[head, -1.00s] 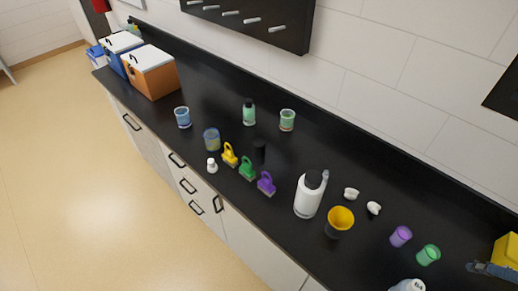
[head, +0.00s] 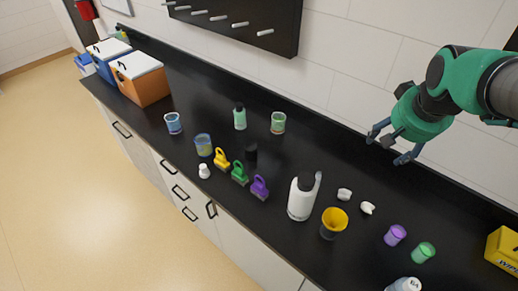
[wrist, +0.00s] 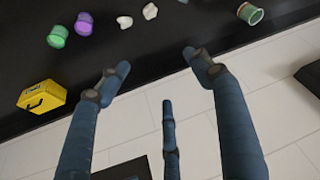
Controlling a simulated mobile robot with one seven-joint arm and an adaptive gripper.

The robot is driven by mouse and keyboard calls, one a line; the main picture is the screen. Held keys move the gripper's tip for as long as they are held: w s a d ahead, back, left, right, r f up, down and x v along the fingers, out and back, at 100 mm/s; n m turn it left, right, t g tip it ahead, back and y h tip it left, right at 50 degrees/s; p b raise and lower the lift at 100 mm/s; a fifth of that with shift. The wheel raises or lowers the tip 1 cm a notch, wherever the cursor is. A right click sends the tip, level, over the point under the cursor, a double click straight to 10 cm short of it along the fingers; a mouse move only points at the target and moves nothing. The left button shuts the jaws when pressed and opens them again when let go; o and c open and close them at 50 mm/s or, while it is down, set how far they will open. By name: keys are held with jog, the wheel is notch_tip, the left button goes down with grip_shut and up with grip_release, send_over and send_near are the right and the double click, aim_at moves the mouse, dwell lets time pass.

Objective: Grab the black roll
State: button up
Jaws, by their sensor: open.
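The black roll (head: 251,152) is a small dark upright cylinder on the black counter. It stands just behind the green clip-like piece (head: 239,173) and blends into the dark surface. It does not show in the wrist view. My gripper (head: 387,147) is at the upper right of the head view, raised above the counter near the wall, well to the right of the roll. Its fingers (wrist: 155,62) are spread open and empty in the wrist view.
A white bottle (head: 301,197) and yellow-topped cup (head: 333,223) stand right of the roll. Yellow (head: 221,159) and purple (head: 259,188) pieces flank the green one. Beakers (head: 278,123) stand behind. A yellow box (head: 503,248) is at far right.

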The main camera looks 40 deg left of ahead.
jog(key=w+a+f+n, duration=0.15)
jog(key=a+f, duration=0.25)
jog(key=a, duration=0.7)
jog(key=n+g+y, duration=0.1)
jog(key=n+g, duration=0.1)
jog(key=n, duration=0.2)
send_near(252, 147)
jog(key=v, duration=0.3)
jog(key=shift+s+d+f+m, duration=0.2)
jog(key=shift+m, duration=0.05)
jog(key=b+x, duration=0.1)
jog(key=x, duration=0.7)
jog(key=shift+w+a+f+b, duration=0.1)
jog(key=shift+w+a+b, duration=0.05)
jog(key=shift+b, duration=0.15)
jog(key=shift+f, duration=0.1)
jog(key=shift+a+f, duration=0.1)
